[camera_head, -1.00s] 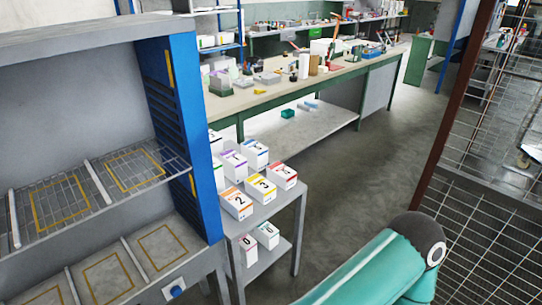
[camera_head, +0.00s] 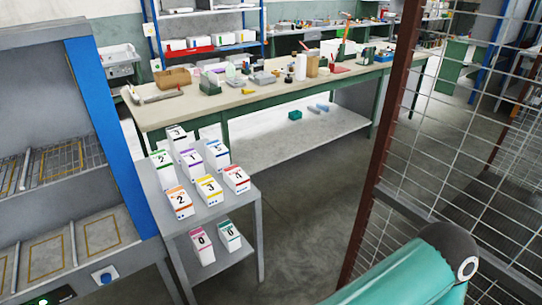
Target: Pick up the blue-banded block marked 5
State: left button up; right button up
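The blue-banded block (camera_head: 216,154) is a white box standing at the back right of a group of blocks on the top of a small grey table (camera_head: 212,213). Its mark looks like a 5 but is small. A purple-banded block (camera_head: 192,166) stands just left of it, a red-banded block (camera_head: 237,180) in front to the right, and a yellow-banded block (camera_head: 209,191) in front. Neither gripper is in view. A teal link of my arm shows at the lower right, far from the blocks.
A blue-sided shelf rack (camera_head: 106,135) stands close left of the table. A green-framed workbench (camera_head: 235,100) lies behind it. A wire mesh fence (camera_head: 450,150) with a brown post (camera_head: 381,140) closes the right. Open floor (camera_head: 305,210) lies between table and fence.

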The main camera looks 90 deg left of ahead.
aim_at(218, 157)
jog(key=z, duration=0.6)
jog(key=i, duration=0.25)
jog(key=u, duration=2.8)
jog(key=i, duration=0.25)
jog(key=u, duration=1.65)
jog(key=k, duration=0.65)
jog(key=u, duration=0.4)
jog(key=i, duration=1.75)
jog(key=z, duration=0.4)
